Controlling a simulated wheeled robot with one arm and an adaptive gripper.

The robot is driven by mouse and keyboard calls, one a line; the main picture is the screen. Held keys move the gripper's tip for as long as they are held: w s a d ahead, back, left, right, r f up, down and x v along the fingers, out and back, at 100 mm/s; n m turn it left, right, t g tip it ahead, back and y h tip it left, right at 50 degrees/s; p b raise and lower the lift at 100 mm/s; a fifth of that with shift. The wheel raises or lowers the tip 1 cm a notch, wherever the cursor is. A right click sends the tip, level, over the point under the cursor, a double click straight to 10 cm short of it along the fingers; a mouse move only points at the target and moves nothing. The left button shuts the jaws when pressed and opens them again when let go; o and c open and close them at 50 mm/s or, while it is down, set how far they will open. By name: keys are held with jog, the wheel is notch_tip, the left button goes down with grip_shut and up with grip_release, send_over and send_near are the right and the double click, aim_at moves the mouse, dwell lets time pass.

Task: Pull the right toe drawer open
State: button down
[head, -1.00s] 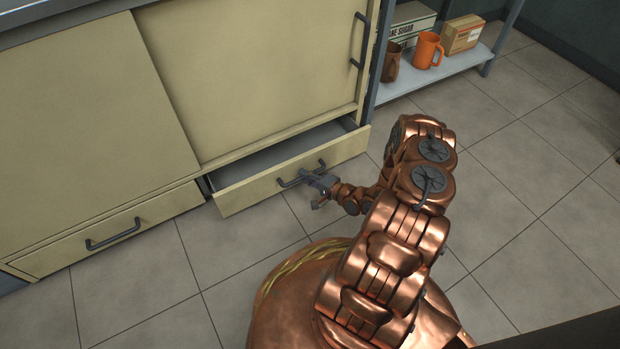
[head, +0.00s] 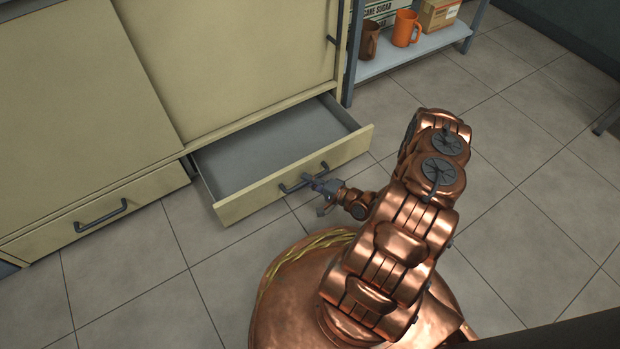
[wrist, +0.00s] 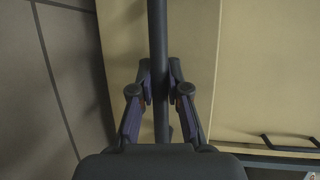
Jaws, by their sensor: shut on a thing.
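The right toe drawer (head: 245,200) stands well out from the base of the cabinet in the head view, and its grey inside looks empty. Its dark bar handle (head: 293,187) is on the drawer front. My gripper (head: 318,183) is at the handle, in front of the drawer. In the wrist view, the two fingers of my gripper (wrist: 161,92) are closed on either side of the dark handle bar (wrist: 157,40), with the cream drawer front (wrist: 190,60) behind it.
The left toe drawer (head: 110,212) is shut. Cream sliding doors (head: 230,60) rise above. A low shelf (head: 415,50) at the right carries a brown mug (head: 370,40), an orange mug (head: 406,28) and boxes. The tiled floor (head: 540,190) to the right is clear.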

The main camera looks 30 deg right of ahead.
jog(key=c, duration=1.1)
grip_release()
jog(key=shift+c, duration=0.2)
jog(key=v, duration=0.7)
jog(key=shift+s, duration=0.25)
jog(key=shift+d+r, duration=0.1)
